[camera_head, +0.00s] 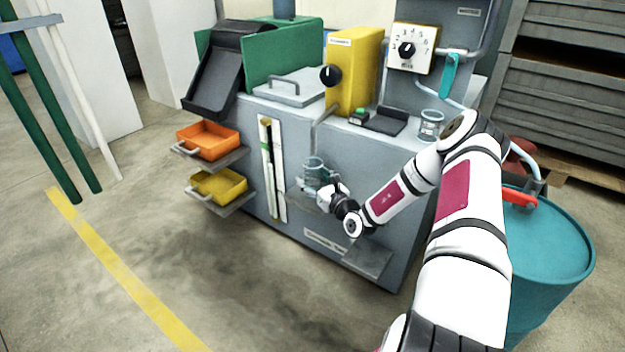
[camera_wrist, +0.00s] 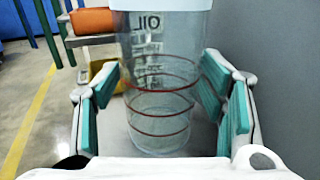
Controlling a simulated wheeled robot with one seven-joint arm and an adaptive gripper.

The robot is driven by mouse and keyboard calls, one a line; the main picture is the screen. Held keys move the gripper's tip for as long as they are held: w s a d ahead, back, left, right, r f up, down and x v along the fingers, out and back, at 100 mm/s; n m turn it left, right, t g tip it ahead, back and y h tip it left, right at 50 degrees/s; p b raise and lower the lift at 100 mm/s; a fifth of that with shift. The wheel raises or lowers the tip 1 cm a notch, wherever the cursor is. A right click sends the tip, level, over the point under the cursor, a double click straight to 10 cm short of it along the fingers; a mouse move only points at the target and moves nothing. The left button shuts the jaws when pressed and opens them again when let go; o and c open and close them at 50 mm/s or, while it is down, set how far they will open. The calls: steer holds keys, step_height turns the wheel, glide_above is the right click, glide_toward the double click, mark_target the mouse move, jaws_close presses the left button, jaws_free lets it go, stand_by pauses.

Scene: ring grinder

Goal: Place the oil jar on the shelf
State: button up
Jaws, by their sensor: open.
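The oil jar (camera_wrist: 158,118) is clear, with red rings and the word OIL. It stands upright between the teal-padded fingers of my gripper (camera_head: 328,193). The fingers are open, with a gap visible on the right side of the jar; contact on the left is hard to judge. In the head view the jar (camera_head: 313,170) is at the small grey shelf (camera_head: 297,199) on the grinder's front. The jar's base appears to rest on this shelf, partly hidden by my gripper.
An orange bin (camera_head: 208,140) and a yellow bin (camera_head: 218,186) sit on shelves to the left. Another clear jar (camera_head: 431,125) stands on the machine top. A lower empty shelf (camera_head: 369,257) is at right. A teal drum (camera_head: 550,245) stands beside my arm.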

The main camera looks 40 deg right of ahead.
steer(key=s+p, duration=0.4)
steer(key=s, duration=0.8)
steer(key=a+r+n+g+y, duration=0.6)
steer(key=a+r+n+y, duration=0.85)
steer(key=a+r, duration=0.55)
steer(key=s+a+r+n+g, duration=0.8)
steer(key=s+a+n+g, duration=0.3)
steer(key=s+a, duration=0.25)
steer(key=s+a+r+n+g+h, duration=0.1)
steer(key=s+r+n+g+h, duration=0.25)
steer(key=s+n+h, duration=0.95)
steer(key=s+d+m+t, duration=0.2)
steer(key=s+d, duration=0.5)
steer(key=s, duration=0.4)
steer(key=shift+r+m+h, duration=0.15)
steer(key=shift+m+h, duration=0.2)
steer(key=shift+h, duration=0.1)
